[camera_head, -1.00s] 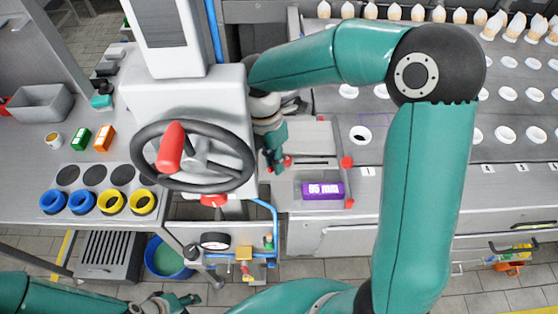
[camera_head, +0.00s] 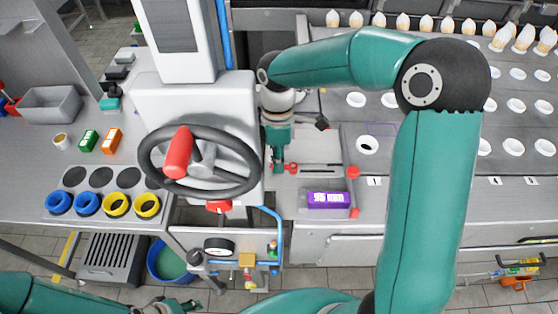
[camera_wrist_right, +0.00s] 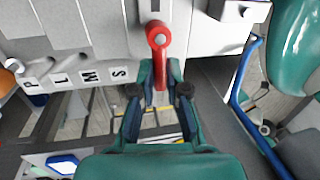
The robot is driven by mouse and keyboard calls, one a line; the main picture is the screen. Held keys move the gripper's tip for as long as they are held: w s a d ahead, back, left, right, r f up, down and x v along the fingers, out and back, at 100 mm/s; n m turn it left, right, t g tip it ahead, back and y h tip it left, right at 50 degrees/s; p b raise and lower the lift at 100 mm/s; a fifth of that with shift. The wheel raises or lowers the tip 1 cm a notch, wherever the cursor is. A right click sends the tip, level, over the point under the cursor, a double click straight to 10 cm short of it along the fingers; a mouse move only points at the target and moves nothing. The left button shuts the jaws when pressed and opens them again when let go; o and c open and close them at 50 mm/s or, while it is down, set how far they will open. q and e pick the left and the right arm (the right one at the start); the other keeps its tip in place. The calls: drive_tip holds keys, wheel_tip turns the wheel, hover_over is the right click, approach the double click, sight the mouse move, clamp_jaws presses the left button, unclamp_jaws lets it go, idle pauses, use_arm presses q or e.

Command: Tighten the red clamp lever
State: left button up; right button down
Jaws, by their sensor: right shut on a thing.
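The red clamp lever (camera_wrist_right: 158,38) shows in the right wrist view, with its round pivot at the top and its handle running down between my right gripper's fingers (camera_wrist_right: 161,90). The fingers are shut on the handle. In the head view my right gripper (camera_head: 277,167) points down just right of the black handwheel, largely hiding the lever; only small red parts show beside the fingertips. My left gripper (camera_head: 178,306) is low at the bottom edge of the head view, away from the lever, and its finger opening is unclear.
A black handwheel (camera_head: 242,184) with a red knob stands left of my right gripper. A purple 95 mm block (camera_head: 326,199) lies on the plate, near red knobs (camera_head: 352,172). Blue and yellow rings (camera_head: 117,205) stand at left. A tray with white-rimmed holes is at right.

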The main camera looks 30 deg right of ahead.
drive_tip(key=shift+d, duration=0.1)
idle(0.3)
drive_tip(key=c, duration=1.2)
unclamp_jaws()
drive_tip(key=shift+s, duration=0.1)
drive_tip(key=r, duration=0.4)
drive_tip(key=w+r, duration=0.1)
drive_tip(key=r, duration=0.2)
drive_tip(key=w+d+r, duration=0.1)
drive_tip(key=r, duration=0.3)
drive_tip(key=shift+w+r, duration=0.1)
drive_tip(key=shift+r, duration=0.25)
